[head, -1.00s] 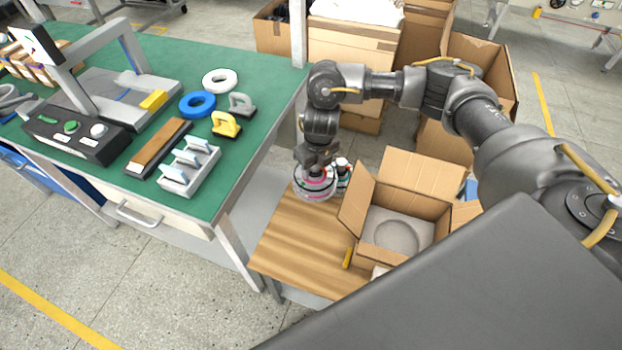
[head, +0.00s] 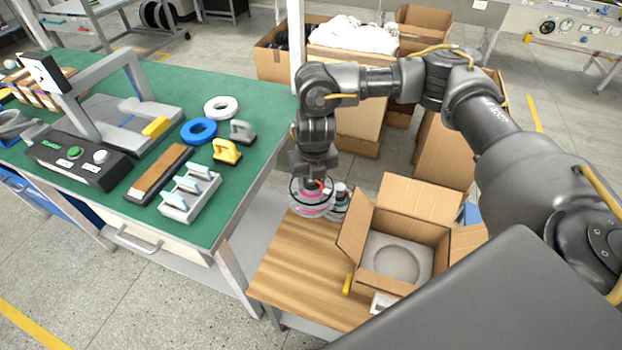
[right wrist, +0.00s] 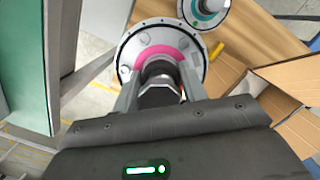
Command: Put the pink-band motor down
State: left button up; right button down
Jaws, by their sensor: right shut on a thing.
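The pink-band motor (head: 312,204) is a round, pale metal hub with a pink ring, at the far left corner of the small wooden-topped table (head: 296,262). My right gripper (head: 314,179) points down and is shut on the motor's middle part from above. In the right wrist view, the pink-band motor (right wrist: 126,50) sits between the fingers of my right gripper (right wrist: 160,82), with its bolted rim around it. I cannot tell whether its underside touches the table. My left gripper is not in view.
A teal-band motor (right wrist: 207,10) stands close beside the held one. An open cardboard box (head: 440,262) with a round-recessed grey insert is to the right. A yellow object (head: 347,284) lies in front of the box. The green workbench (head: 250,180) is left.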

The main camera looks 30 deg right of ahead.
aim_at(309, 177)
jog(key=r+m, duration=0.1)
jog(key=m, duration=0.1)
jog(key=a+m, duration=0.1)
jog(key=m, duration=0.1)
jog(key=s+r+m, duration=0.1)
jog(key=m, duration=0.1)
jog(key=shift+s+a+r+m+h, duration=0.1)
jog(key=shift+a+r+m+h, duration=0.2)
jog(key=shift+h, duration=0.1)
jog(key=m, duration=0.2)
jog(key=r+m, duration=0.1)
jog(key=shift+s+a+m+g, duration=0.2)
jog(key=shift+s+m+g, duration=0.1)
jog(key=shift+s, duration=0.1)
jog(key=m, duration=0.1)
jog(key=r+m, duration=0.1)
jog(key=m, duration=0.1)
jog(key=shift+s+a, duration=0.15)
jog(key=shift+s, duration=0.25)
jog(key=m, duration=0.2)
jog(key=s+r+m+g, duration=0.1)
jog(key=m, duration=0.1)
jog(key=shift+r, duration=0.15)
jog(key=s+r+m, duration=0.1)
jog(key=m, duration=0.2)
jog(key=s+r+m, duration=0.1)
jog(key=m, duration=0.3)
jog(key=s+r+m+g, duration=0.1)
jog(key=m, duration=0.3)
jog(key=shift+w, duration=0.1)
